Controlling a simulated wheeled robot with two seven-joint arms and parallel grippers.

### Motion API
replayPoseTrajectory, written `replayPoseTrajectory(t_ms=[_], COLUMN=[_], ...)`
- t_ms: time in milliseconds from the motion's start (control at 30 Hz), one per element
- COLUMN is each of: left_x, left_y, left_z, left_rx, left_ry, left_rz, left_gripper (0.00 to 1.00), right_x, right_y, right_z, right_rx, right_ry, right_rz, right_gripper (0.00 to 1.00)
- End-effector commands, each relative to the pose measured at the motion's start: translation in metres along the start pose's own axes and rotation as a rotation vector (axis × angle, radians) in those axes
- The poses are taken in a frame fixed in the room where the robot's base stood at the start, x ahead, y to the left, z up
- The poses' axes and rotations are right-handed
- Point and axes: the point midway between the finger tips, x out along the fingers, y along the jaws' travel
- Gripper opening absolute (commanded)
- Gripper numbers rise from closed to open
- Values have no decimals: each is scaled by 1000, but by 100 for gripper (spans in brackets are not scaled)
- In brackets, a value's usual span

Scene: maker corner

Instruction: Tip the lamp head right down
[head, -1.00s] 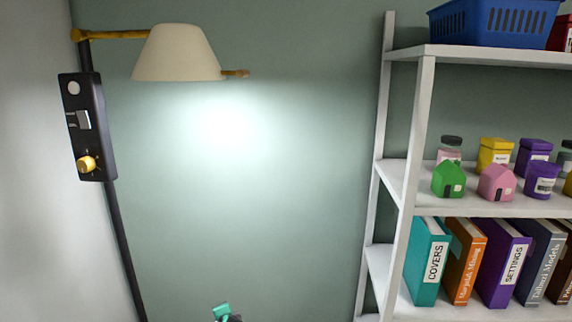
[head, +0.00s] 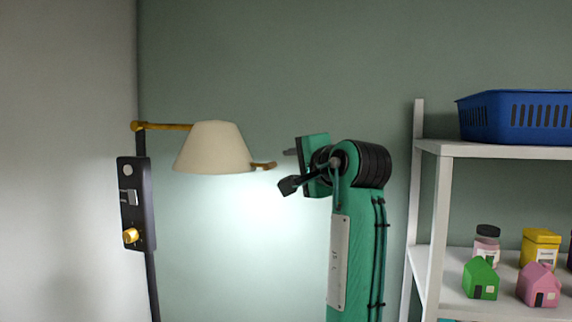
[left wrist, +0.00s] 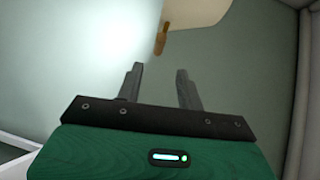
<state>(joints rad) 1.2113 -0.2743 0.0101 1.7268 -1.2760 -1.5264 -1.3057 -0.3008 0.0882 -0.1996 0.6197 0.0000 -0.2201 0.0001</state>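The lamp has a cream shade (head: 213,148) on a brass arm (head: 165,126) fixed to a dark pole. The shade's opening faces down and its light falls on the wall below. A short brown handle (head: 264,166) sticks out from the shade's right rim. My left gripper (head: 288,169) is just right of the handle, open and apart from it. In the left wrist view the handle (left wrist: 162,38) and part of the shade (left wrist: 200,11) show beyond the two spread, empty fingers (left wrist: 160,82). My right gripper is out of view.
A white shelf (head: 480,149) with a blue basket (head: 515,117), jars and small toy houses stands right of my arm. The wall between lamp and arm is clear.

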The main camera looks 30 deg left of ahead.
Motion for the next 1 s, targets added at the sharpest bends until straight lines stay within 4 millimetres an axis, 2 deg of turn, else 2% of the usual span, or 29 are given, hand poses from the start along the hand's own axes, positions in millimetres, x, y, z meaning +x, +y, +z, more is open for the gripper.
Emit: replayPoseTrajectory(t_ms=[167,400,600,800,1000], left_x=[25,76,111,131,135], left_y=[-3,-5,-3,0,1], left_z=[0,-1,-1,-2,-2], left_rx=[4,4,3,2,1], left_ry=[-4,-3,-1,1,2], left_rz=[1,2,1,0,0], left_gripper=[38,38,38,38,38], right_x=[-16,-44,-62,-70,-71], right_y=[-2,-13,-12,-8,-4], right_z=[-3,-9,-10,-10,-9], right_rx=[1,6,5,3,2], right_ry=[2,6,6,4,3], right_rz=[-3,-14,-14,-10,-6], right_gripper=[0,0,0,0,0])
